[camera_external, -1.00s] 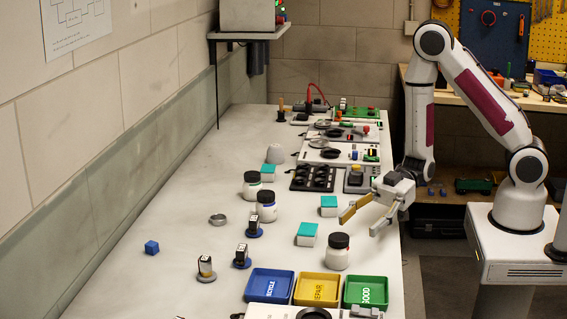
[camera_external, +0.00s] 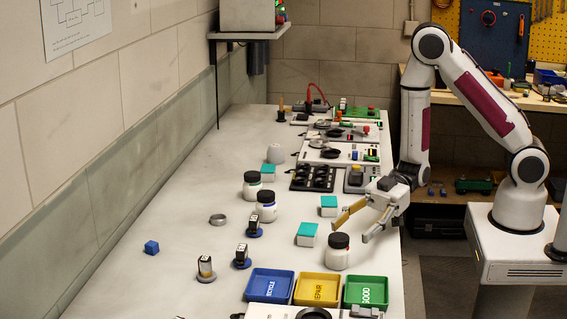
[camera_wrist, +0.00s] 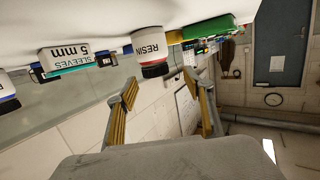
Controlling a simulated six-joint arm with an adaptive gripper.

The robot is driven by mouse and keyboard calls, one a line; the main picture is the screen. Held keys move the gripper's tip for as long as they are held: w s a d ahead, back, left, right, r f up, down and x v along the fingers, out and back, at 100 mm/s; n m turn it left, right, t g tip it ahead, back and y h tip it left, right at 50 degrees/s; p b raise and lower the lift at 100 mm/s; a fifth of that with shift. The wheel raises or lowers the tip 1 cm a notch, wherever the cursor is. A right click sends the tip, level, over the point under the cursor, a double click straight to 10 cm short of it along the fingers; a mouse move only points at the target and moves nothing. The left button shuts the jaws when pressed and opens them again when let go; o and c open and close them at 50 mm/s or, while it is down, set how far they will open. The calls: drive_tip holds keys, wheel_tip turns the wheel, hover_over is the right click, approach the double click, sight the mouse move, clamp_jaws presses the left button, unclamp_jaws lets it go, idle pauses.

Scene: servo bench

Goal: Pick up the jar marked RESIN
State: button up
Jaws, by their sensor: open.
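The jar marked RESIN (camera_wrist: 148,48) appears upside down in the wrist view, with its black lid toward the space between my fingers. From its place beside a box and a green tray, it matches the white jar with a dark lid (camera_external: 337,254) in the external view, upright on the bench; its label is not readable there. My gripper (camera_external: 349,233) is open and empty, its fingers pointing left just above and behind this jar's lid. In the wrist view my gripper (camera_wrist: 160,84) shows its fingers apart, with nothing between them.
A teal-and-white box (camera_external: 307,235) stands left of the jar; another (camera_external: 328,206) is farther back. Blue (camera_external: 270,285), yellow (camera_external: 318,288) and green (camera_external: 366,291) trays lie in front. Two more white jars (camera_external: 253,184) (camera_external: 266,207) stand back left. The left bench is mostly clear.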

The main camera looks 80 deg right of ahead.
sight(344, 234)
drive_tip(key=shift+w+x, duration=0.3)
drive_tip(key=shift+x, duration=2.15)
drive_tip(key=shift+w+d, duration=0.1)
drive_tip(key=c, duration=1.3)
